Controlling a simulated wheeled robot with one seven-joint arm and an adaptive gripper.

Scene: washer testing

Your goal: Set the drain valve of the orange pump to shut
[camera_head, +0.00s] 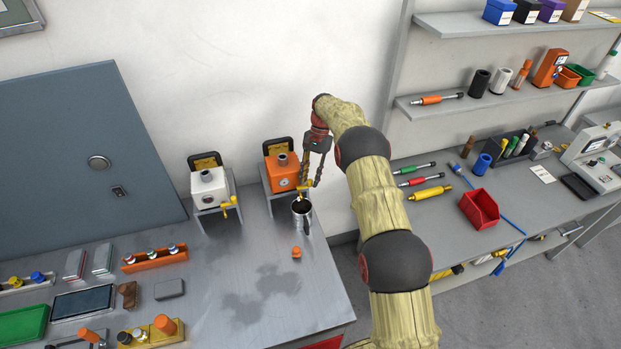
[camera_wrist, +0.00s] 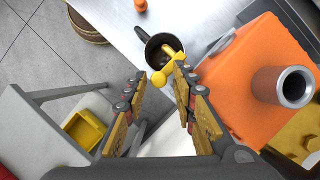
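The orange pump (camera_head: 283,173) sits on a grey stand at the back right of the metal bench; its orange body and grey top port fill the right of the wrist view (camera_wrist: 250,85). Its yellow drain valve (camera_wrist: 160,77) shows just beyond my fingertips and is partly hidden by my right finger. I cannot tell its setting. My gripper (camera_head: 312,183) points down beside the pump's right side. Its fingers are apart in the wrist view (camera_wrist: 160,72) with nothing clearly held between them. A metal mug (camera_head: 301,215) with dark contents stands below the valve.
A white pump (camera_head: 209,187) with its own yellow valve stands to the left. A small orange cap (camera_head: 296,252) lies in front of the mug. A second bench with a red bin (camera_head: 480,209) is on the right.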

